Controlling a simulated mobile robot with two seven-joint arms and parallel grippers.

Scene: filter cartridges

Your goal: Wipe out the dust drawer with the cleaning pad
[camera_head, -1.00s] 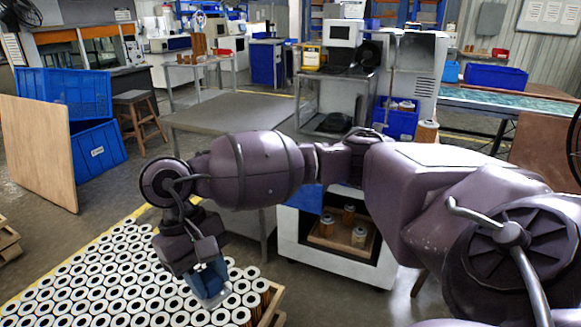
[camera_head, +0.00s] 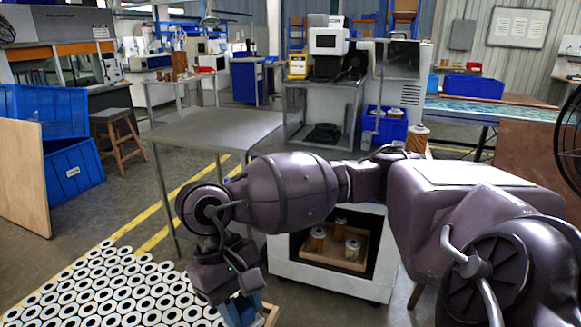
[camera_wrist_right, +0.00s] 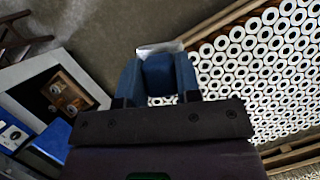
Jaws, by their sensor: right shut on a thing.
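My right gripper (camera_head: 240,312) hangs low at the bottom edge of the head view. In the right wrist view, its two blue fingers (camera_wrist_right: 157,64) are shut on a blue block with a pale far edge, which looks like the cleaning pad (camera_wrist_right: 158,78). The pad is held in the air, with floor and rows of cartridges beyond it. I cannot clearly pick out the dust drawer. A white cabinet (camera_head: 285,262) has an open front with a wooden tray (camera_head: 318,252) holding three cartridges, apart from the gripper. My left gripper is out of view.
Many white-topped cartridges (camera_head: 110,290) stand in rows at the lower left, close to the gripper. A grey table (camera_head: 215,128) stands behind the arm. Blue crates (camera_head: 73,178), a wooden board (camera_head: 22,180) and a stool (camera_head: 117,135) are at left. Floor between them is open.

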